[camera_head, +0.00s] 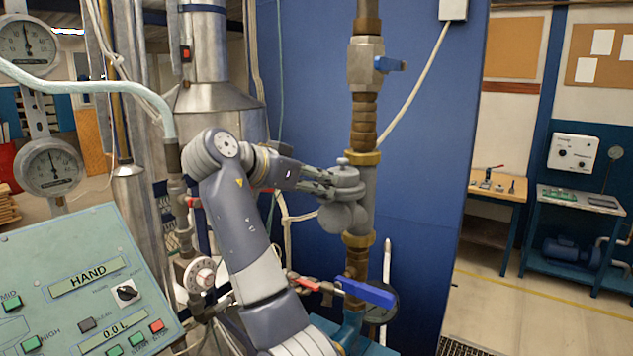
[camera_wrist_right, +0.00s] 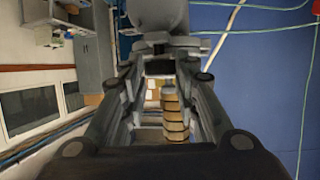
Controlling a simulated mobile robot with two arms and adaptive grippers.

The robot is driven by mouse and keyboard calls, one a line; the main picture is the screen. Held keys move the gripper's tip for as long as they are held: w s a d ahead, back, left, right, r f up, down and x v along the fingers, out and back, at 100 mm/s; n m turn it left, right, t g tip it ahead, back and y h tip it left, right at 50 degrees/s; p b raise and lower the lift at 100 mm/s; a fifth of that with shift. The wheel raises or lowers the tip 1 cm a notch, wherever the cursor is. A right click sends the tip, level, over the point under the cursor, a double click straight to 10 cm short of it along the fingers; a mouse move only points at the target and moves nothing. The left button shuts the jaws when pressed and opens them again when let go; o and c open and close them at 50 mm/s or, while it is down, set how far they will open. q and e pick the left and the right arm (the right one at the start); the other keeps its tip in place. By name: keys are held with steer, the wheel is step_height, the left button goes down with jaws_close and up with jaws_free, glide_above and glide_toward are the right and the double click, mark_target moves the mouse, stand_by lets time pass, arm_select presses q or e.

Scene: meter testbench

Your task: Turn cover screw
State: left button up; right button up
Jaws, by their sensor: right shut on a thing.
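A grey meter body (camera_head: 348,212) sits in the vertical pipe between brass nuts, in front of the blue panel. The cover screw (camera_head: 345,175) is the stepped grey cap at its top. My right gripper (camera_head: 330,185) reaches in from the left, its fingers closed against this cap. In the right wrist view the fingertips (camera_wrist_right: 172,62) meet at a grey round part (camera_wrist_right: 158,15), which hides the exact contact. My left gripper is in neither view.
A valve with a blue handle (camera_head: 390,64) is above, and another blue lever (camera_head: 366,292) is below. A control panel (camera_head: 75,285) and pressure gauges (camera_head: 50,167) stand at the left. Open floor (camera_head: 520,300) lies at the right.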

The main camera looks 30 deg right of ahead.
steer(key=n+t+y+b, duration=0.1)
steer(key=t+b, duration=0.1)
steer(key=n+t+y+b, duration=0.1)
steer(key=n+t+b, duration=0.1)
steer(key=s+n+t+y+b, duration=0.1)
steer(key=n+t+b, duration=0.1)
steer(key=shift+s+d, duration=0.1)
steer(key=shift+d, duration=0.2)
arm_select(q)
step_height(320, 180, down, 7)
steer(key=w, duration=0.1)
steer(key=shift+b, duration=0.4)
arm_select(e)
steer(key=shift+s+d+n+t+y, duration=0.15)
steer(key=shift+n+t+y, duration=0.65)
steer(key=shift+n, duration=0.5)
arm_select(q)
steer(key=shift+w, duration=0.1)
arm_select(e)
steer(key=o, duration=1.1)
steer(key=shift+y, duration=0.3)
steer(key=shift+c, duration=0.2)
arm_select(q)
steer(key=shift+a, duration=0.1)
arm_select(e)
steer(key=shift+r, duration=0.1)
steer(key=v, duration=1.2)
